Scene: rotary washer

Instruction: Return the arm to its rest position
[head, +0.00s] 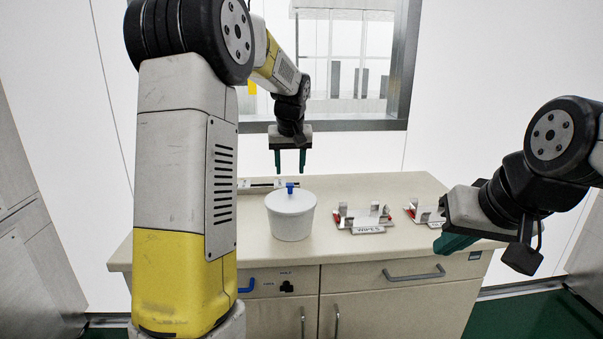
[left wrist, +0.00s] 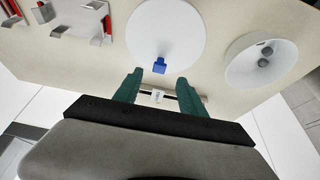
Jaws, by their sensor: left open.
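My left arm rises across the left of the head view and reaches over the counter. Its gripper (head: 290,170) points down with its two green fingers apart and nothing between them. It is above and apart from the white round tub (head: 291,217), whose lid has a blue knob (head: 290,187). In the left wrist view the lid (left wrist: 166,30) and blue knob (left wrist: 160,66) lie beyond the open fingers. My right gripper (head: 452,243) is at the right, in front of the counter; its finger gap cannot be made out.
Two metal racks (head: 363,218) with red parts stand right of the tub. A white bowl (left wrist: 263,60) with grey pieces inside is in the left wrist view. The counter (head: 410,184) has drawers and doors below. A framed window is behind.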

